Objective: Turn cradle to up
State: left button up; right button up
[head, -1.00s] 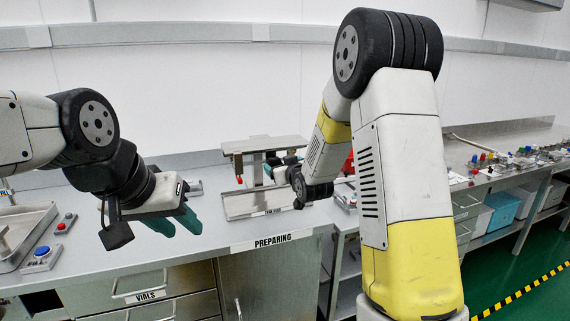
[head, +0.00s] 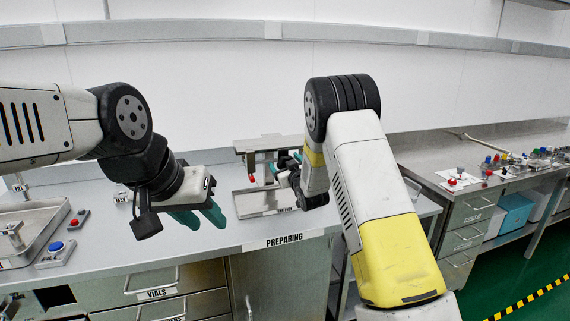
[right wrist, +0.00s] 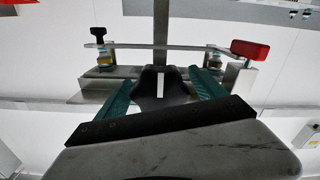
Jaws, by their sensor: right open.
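A metal washer stand (head: 250,203) with a flat top plate and a red knob (head: 252,178) stands on the bench in the head view. My right gripper (head: 279,165) is at its right side, partly hidden by my own arm. In the right wrist view its teal fingers (right wrist: 163,90) are apart, with a black piece bearing a white mark (right wrist: 160,82) between them. A metal crossbar (right wrist: 150,46) lies beyond, with a black knob (right wrist: 97,32) at left and a red handle (right wrist: 250,50) at right. I cannot tell finger contact or which part is the cradle. My left gripper (head: 200,216) is open and empty over the bench.
A side bench (head: 440,165) on the right holds several small coloured parts.

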grip_shut()
dwell(0.4)
